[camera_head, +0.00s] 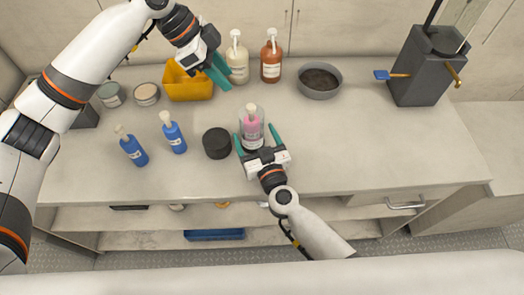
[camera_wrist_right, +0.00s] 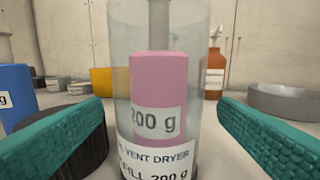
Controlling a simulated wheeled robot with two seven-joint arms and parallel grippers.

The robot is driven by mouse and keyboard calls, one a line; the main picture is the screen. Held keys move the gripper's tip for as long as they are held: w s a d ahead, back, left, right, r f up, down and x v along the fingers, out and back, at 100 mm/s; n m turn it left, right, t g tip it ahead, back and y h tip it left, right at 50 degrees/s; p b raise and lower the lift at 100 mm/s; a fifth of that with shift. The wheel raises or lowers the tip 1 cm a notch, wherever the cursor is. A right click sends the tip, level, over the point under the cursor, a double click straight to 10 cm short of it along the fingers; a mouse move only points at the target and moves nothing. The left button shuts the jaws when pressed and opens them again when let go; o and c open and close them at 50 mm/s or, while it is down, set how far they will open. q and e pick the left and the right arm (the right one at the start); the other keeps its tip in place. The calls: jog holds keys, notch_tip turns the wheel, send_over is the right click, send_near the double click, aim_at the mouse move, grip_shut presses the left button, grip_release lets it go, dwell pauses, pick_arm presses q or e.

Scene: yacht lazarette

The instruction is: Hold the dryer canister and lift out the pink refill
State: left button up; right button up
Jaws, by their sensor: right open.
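The dryer canister (camera_head: 262,117) is a clear cylinder standing upright on the counter; its label, "VENT DRYER", shows in the right wrist view (camera_wrist_right: 155,160). The pink refill (camera_head: 251,129) sits inside it, with a pale knob on top; a grey stem rises from the refill in the right wrist view (camera_wrist_right: 160,80). My right gripper (camera_head: 255,131) is open, with one teal finger on each side of the canister. Gaps show beside the glass in the wrist view. My left gripper (camera_head: 218,74) is empty, high at the back beside the yellow bin; its finger opening is unclear.
A black round piece (camera_head: 216,143) stands just left of the canister. Two blue bottles (camera_head: 174,136) stand farther left. Behind are the yellow bin (camera_head: 190,91), pump bottles (camera_head: 271,62) and a grey bowl (camera_head: 319,81). The counter right of the canister is clear.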

jog(key=shift+x, duration=2.3)
jog(key=c, duration=1.3)
jog(key=shift+o, duration=0.2)
